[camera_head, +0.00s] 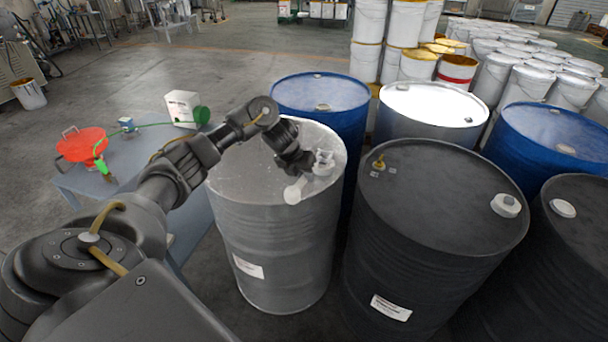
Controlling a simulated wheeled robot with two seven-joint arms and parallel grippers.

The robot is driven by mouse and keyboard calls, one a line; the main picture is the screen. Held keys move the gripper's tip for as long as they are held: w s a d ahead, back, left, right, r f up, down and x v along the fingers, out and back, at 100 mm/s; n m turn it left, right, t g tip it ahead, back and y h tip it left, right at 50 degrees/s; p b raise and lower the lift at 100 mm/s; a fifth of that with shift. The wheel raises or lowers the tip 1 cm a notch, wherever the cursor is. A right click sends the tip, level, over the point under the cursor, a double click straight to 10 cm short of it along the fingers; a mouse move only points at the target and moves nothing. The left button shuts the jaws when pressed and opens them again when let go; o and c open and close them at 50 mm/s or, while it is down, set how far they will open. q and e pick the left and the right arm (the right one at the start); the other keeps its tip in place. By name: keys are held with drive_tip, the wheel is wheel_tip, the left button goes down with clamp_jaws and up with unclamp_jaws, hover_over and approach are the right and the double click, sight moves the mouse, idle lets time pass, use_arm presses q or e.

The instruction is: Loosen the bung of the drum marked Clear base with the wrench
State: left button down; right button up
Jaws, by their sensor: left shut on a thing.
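A light grey drum (275,238) stands upright in the middle, with a white label too small to read, so I cannot tell whether it says Clear base. My left gripper (303,166) is over the right part of its lid, shut on a pale wrench (293,192). The wrench's rounded end shows just below the gripper, close over the lid; the gripper hides much of the rest. A pale fitting (324,161), which looks like the bung or the wrench head on it, is right beside the fingers. I cannot tell whether they touch. My right gripper is out of view.
A black drum (430,225) stands close on the right, and a blue drum (320,92) close behind. More drums and stacked white pails (400,25) fill the right. A low grey table (130,165) at left holds an orange funnel (82,145) and a white box (183,107).

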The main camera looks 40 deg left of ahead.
use_arm(q)
drive_tip(key=shift+f+b, duration=0.9)
drive_tip(key=shift+f, duration=0.2)
idle(0.5)
drive_tip(key=shift+d+r+n+p, duration=0.1)
drive_tip(key=shift+d+n+p, duration=0.25)
drive_tip(key=shift+p, duration=0.3)
drive_tip(key=shift+w+d+n+y+p, duration=0.25)
drive_tip(key=shift+d+n+p, duration=0.2)
drive_tip(key=shift+d+p, duration=0.45)
drive_tip(key=shift+w+d+n+y+p, duration=0.2)
drive_tip(key=shift+d+n+p, duration=0.2)
drive_tip(key=shift+d+p, duration=0.05)
drive_tip(key=shift+w+d+n+y+p, duration=0.15)
drive_tip(key=shift+w+d+n+p, duration=0.05)
drive_tip(key=shift+d+n+p, duration=0.25)
